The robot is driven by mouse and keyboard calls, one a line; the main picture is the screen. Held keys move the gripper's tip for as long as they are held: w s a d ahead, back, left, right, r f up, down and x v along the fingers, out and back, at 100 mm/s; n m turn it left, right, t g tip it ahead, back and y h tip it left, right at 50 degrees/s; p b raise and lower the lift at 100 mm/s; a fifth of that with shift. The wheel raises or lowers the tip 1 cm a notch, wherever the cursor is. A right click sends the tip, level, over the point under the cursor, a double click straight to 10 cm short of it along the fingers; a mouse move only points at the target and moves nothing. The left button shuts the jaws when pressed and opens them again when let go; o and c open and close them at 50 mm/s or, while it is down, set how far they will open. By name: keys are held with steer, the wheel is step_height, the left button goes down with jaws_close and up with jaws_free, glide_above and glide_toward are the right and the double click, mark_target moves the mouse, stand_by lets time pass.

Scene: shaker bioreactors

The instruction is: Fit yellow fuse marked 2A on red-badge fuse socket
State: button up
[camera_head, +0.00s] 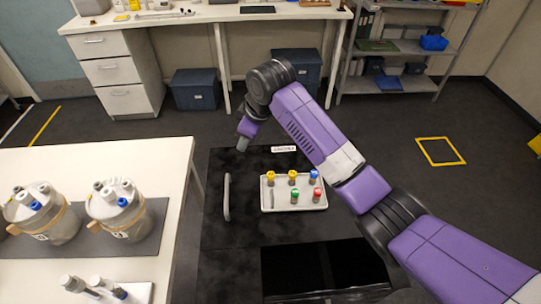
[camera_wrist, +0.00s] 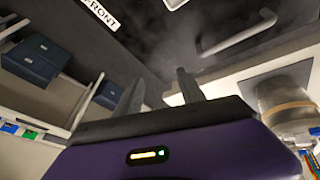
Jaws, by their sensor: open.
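A light tray (camera_head: 278,208) on the dark top of my base holds several small capped pieces that may be the fuses. Two have yellow caps, one at the back left (camera_head: 270,178) and one at the back middle (camera_head: 292,178). One blue (camera_head: 313,176), one green (camera_head: 294,194) and one red (camera_head: 317,194) also stand there. Any 2A marking is too small to read. My gripper (camera_head: 243,144) is beyond the tray's back left, apart from it. In the wrist view my gripper (camera_wrist: 160,88) is open and empty. I cannot make out a red-badge socket.
A white table (camera_head: 125,160) at left bears two lidded vessels (camera_head: 120,210) and a small rack (camera_head: 105,291). A back bench (camera_head: 200,14), blue-grey bins (camera_head: 195,88) and a shelf rack (camera_head: 400,48) stand behind. The floor at right, with a yellow square (camera_head: 440,151), is clear.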

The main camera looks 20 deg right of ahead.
mark_target(271, 174)
steer(key=s+d+g, duration=0.1)
steer(key=s, duration=0.1)
steer(key=s+d+f+n+g+h, duration=0.1)
steer(key=s+g, duration=0.1)
steer(key=s, duration=0.1)
steer(key=s+d+f+g, duration=0.1)
steer(key=s, duration=0.1)
steer(key=shift+s+d+f+n+g+h, duration=0.2)
steer(key=shift+s+d+n+g+h, duration=0.1)
steer(key=shift+d, duration=0.1)
steer(key=shift+s+f, duration=0.1)
steer(key=shift+f, duration=0.1)
step_height(271, 174, down, 7)
steer(key=shift+f+p, duration=0.15)
steer(key=shift+p, duration=0.45)
jaws_close()
steer(key=shift+r+p, duration=1.45)
steer(key=shift+p, duration=0.15)
steer(key=shift+r+p, duration=1)
steer(key=shift+r, duration=0.35)
